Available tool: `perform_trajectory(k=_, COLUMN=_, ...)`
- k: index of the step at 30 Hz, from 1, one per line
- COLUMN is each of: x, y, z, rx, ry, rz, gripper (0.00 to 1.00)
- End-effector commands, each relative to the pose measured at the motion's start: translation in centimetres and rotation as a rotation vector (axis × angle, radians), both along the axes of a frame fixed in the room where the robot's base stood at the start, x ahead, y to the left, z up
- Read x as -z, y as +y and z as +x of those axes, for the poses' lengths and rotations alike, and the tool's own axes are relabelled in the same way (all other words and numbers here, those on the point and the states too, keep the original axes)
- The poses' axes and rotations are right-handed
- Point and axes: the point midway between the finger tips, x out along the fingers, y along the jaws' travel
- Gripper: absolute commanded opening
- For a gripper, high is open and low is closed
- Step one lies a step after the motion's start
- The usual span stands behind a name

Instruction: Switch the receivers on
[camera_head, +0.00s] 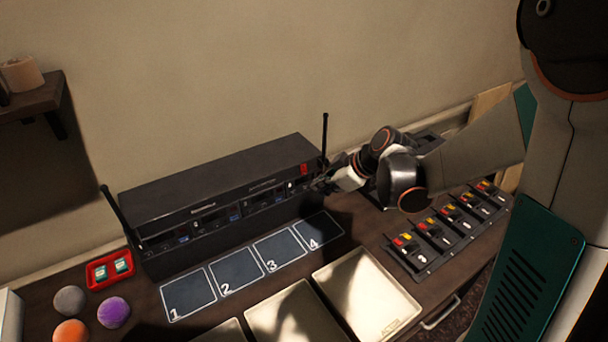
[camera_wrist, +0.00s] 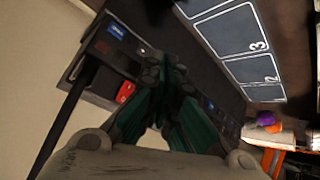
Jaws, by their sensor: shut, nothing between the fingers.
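The receivers sit in a long black rack unit (camera_head: 220,190) at the back of the desk, with an upright antenna (camera_head: 325,140) at its right end and a tilted one (camera_head: 116,212) at its left. Small blue patches show along its front. A red part (camera_head: 304,169) is near the right end of the front; it also shows in the wrist view (camera_wrist: 125,92), with a blue label (camera_wrist: 116,31) nearby. My gripper (camera_head: 321,186) is at the rack's right front. In the wrist view its green fingers (camera_wrist: 165,68) are shut and empty, covering part of the front. Contact cannot be told.
Pads numbered 1 to 4 (camera_head: 236,271) lie before the rack. Pale trays (camera_head: 368,287) are nearer. A black holder (camera_head: 430,262) with red and yellow parts is at right. A red tray (camera_head: 91,274) and a purple ball (camera_head: 114,312) are at left.

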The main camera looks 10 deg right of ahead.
Motion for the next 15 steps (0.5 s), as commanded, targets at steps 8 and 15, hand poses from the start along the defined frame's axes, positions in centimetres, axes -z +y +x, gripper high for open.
perform_trajectory(k=8, x=0.4, y=0.9, z=2.6, rx=-0.002, ry=0.000, rz=0.001, gripper=0.00)
perform_trajectory(k=15, x=0.4, y=1.0, z=3.1, rx=0.000, ry=0.001, rz=0.001, gripper=0.00)
